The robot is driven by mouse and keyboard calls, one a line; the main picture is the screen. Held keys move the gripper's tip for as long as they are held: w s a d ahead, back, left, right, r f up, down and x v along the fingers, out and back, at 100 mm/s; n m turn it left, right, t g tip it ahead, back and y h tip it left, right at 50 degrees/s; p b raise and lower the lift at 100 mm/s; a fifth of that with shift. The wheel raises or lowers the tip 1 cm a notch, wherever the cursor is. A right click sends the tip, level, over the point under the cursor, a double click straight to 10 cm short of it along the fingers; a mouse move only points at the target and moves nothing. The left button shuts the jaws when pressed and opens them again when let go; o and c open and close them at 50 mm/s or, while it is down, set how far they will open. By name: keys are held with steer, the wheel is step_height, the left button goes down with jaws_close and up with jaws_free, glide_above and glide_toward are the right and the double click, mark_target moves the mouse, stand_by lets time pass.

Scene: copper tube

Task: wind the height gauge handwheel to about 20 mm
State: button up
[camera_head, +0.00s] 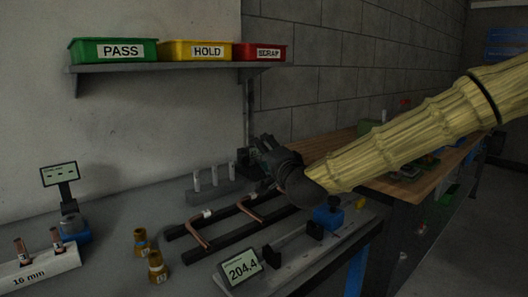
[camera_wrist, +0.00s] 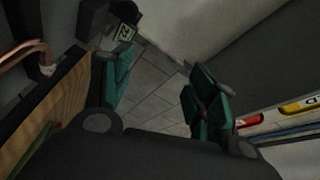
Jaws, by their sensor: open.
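My gripper (camera_head: 262,158) is over the back of the grey bench in the head view, above the black rails. In the wrist view its two green-padded fingers (camera_wrist: 162,85) stand wide apart with nothing between them. I cannot make out a height gauge handwheel for certain; my gripper and arm hide part of the bench. A small lit display (camera_wrist: 125,33) shows beyond the fingers in the wrist view; its reading is unclear. In the head view a measuring rail has a blue block (camera_head: 328,217) and a display (camera_head: 241,268) reading 204.4.
Bent copper tubes (camera_head: 198,234) lie across black rails. A display on a stand (camera_head: 60,175) and a "16 mm" block (camera_head: 40,268) are at left, near two brass-coloured pieces (camera_head: 157,264). Green, yellow (camera_head: 195,51) and red bins sit on a wall shelf. A wooden table (camera_head: 400,185) is at right.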

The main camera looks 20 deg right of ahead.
steer(key=shift+s+f, duration=0.25)
steer(key=shift+s, duration=0.25)
steer(key=shift+w, duration=0.1)
steer(key=m+g+y+p, duration=0.3)
steer(key=m+p, duration=0.6)
steer(key=p, duration=0.5)
glide_toward(246, 161)
steer(key=x, duration=0.8)
steer(key=shift+w+a+p, duration=0.15)
steer(key=shift+w+p, duration=0.15)
steer(key=shift+p, duration=0.1)
